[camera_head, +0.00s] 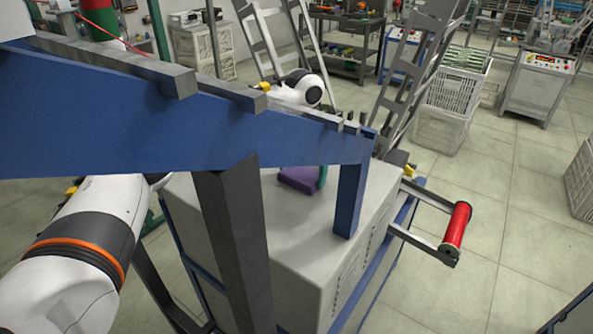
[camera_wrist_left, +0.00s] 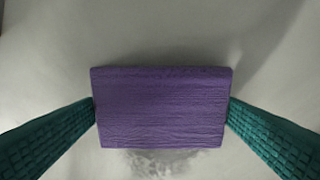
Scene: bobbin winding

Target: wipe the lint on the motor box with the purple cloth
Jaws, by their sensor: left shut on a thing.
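The purple cloth (camera_head: 299,180) is a block-like pad at the top of the grey motor box (camera_head: 310,235). My left gripper (camera_head: 315,180) is shut on it; one teal finger shows in the head view. In the left wrist view the cloth (camera_wrist_left: 160,107) sits between both teal fingers, over the pale box top. A pale, fuzzy lint patch (camera_wrist_left: 170,161) shows just past the cloth's lower edge there. I cannot tell whether the cloth touches the box top. My right gripper is not in view.
A blue beam (camera_head: 100,125) with dark posts crosses in front and hides part of the box. A red roller (camera_head: 456,226) on a bracket sticks out at the box's right.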

